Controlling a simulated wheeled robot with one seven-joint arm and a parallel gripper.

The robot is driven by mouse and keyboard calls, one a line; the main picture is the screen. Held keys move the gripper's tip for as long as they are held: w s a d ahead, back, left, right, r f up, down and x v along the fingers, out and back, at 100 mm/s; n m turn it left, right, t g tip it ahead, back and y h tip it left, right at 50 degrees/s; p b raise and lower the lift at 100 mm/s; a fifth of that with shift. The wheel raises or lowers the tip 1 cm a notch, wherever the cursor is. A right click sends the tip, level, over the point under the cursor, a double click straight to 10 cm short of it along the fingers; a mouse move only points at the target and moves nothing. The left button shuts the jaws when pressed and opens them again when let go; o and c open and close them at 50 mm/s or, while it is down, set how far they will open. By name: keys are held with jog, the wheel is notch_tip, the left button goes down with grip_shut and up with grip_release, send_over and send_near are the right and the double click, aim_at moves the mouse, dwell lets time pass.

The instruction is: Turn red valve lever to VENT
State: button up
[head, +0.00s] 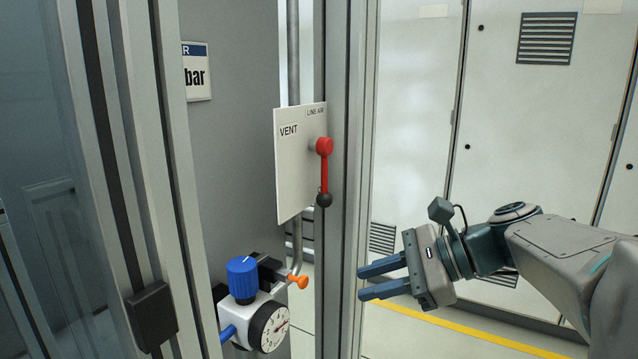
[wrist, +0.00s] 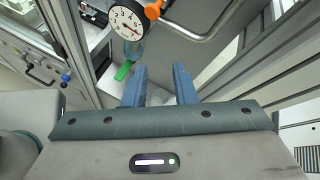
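The red valve lever (head: 324,172) is mounted on a white plate (head: 291,170) in the head view. It hangs straight down from its red hub and ends in a black ball knob (head: 323,200). The plate reads VENT at its upper left and LINE AIR at its upper right. My gripper (head: 360,281) is to the right of the lever and lower, apart from it. Its two blue fingers are open with nothing between them. In the wrist view, the fingers (wrist: 158,84) show spread and empty. The lever cannot be made out in the wrist view.
A regulator with a blue knob (head: 242,278) and a round gauge (head: 269,327) sits below the plate; an orange knob (head: 298,281) is beside it. An aluminium post (head: 345,120) stands just right of the lever. Grey cabinets (head: 545,110) stand behind my arm.

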aim_at(324, 192)
jog(key=w+d+r+m+t+y, duration=0.2)
jog(key=w+d+r+m, duration=0.1)
jog(key=r, duration=0.3)
jog(key=w+d+r+m+t+y, duration=0.1)
jog(key=w+d+r+m+y, duration=0.15)
jog(key=r, duration=0.35)
jog(key=x, duration=0.4)
jog(key=p+x, duration=0.1)
jog(key=x, duration=0.4)
jog(key=p+x, duration=0.1)
jog(key=x, duration=0.3)
jog(key=shift+s+a+r, duration=0.2)
jog(key=shift+a+r, duration=0.15)
jog(key=shift+r, duration=0.05)
